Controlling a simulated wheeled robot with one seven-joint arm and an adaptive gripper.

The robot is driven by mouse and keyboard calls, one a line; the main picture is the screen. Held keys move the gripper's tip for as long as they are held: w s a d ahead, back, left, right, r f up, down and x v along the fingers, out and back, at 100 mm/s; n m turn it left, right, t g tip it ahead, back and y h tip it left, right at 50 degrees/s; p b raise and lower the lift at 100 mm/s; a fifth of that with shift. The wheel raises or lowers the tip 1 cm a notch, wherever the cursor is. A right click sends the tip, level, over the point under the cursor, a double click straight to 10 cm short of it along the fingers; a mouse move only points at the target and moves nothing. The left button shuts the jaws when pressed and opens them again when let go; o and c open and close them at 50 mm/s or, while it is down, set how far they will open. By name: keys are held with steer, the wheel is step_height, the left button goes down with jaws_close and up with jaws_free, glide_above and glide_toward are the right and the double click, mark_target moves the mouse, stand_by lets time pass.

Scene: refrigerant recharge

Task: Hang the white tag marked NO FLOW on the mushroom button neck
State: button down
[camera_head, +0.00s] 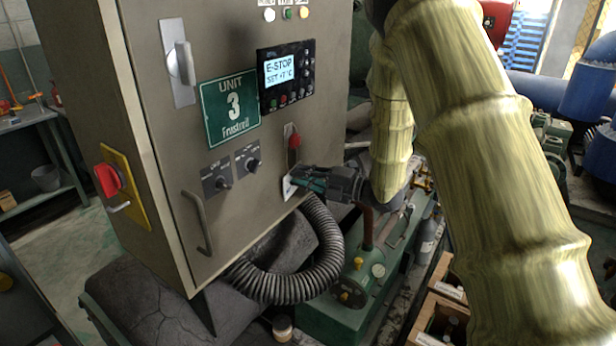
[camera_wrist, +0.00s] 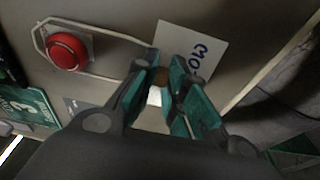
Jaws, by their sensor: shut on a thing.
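The red mushroom button (camera_wrist: 68,50) sits on the cabinet front in the wrist view; it also shows in the head view (camera_head: 294,142). My gripper (camera_wrist: 160,78) is shut on the white tag (camera_wrist: 182,42), to the right of the button and below it in the head view (camera_head: 305,182). Part of the tag's dark lettering shows; the fingers hide the rest. The tag's pale loop (camera_wrist: 100,28) stretches left from the fingers and outlines the button. I cannot tell whether the loop lies behind the button's head or in front of it.
The grey cabinet also carries a green UNIT 3 plate (camera_head: 231,107), a display (camera_head: 286,75), two dark switches and a red rotary switch (camera_head: 107,179). A ribbed hose (camera_head: 300,284) curves below my gripper. A green machine (camera_head: 345,320) stands beneath.

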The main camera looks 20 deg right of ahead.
steer(key=shift+w+a+f+b, duration=0.1)
steer(key=shift+f+b, duration=1)
steer(key=shift+f, duration=0.15)
steer(key=c, duration=1.4)
jaws_free()
steer(key=shift+f, duration=0.1)
